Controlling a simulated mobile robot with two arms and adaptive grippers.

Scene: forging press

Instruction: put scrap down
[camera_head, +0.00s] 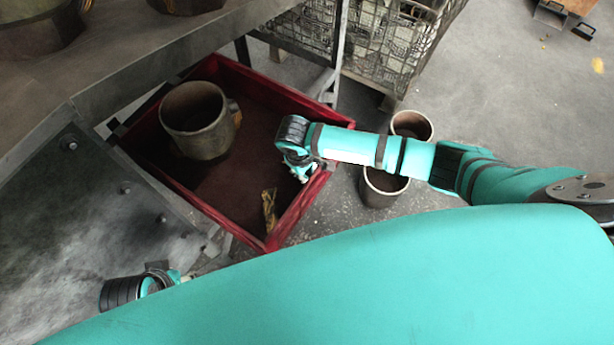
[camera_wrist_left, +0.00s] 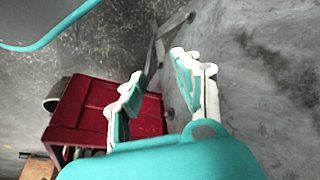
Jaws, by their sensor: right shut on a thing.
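The red bin (camera_head: 218,211) stands on the floor beside the bench; its red side also shows in the left wrist view (camera_wrist_left: 90,103). A crumpled yellowish scrap piece (camera_head: 268,208) is inside its outline near the front right. My right gripper (camera_head: 303,175) is over the bin's right rim, pointing down and shut; the scrap in its fingers is too small or hidden to make out. My left gripper (camera_head: 182,277) is low at the left, outside the bin. In the left wrist view its fingers (camera_wrist_left: 158,70) are apart with nothing between them.
A large metal cylinder (camera_head: 198,122) stands in the bin's back left. Two round pots (camera_head: 381,190) (camera_head: 411,125) stand on the floor under my right arm. A wire crate (camera_head: 385,40) is behind. A metal bench (camera_head: 120,60) runs along the left.

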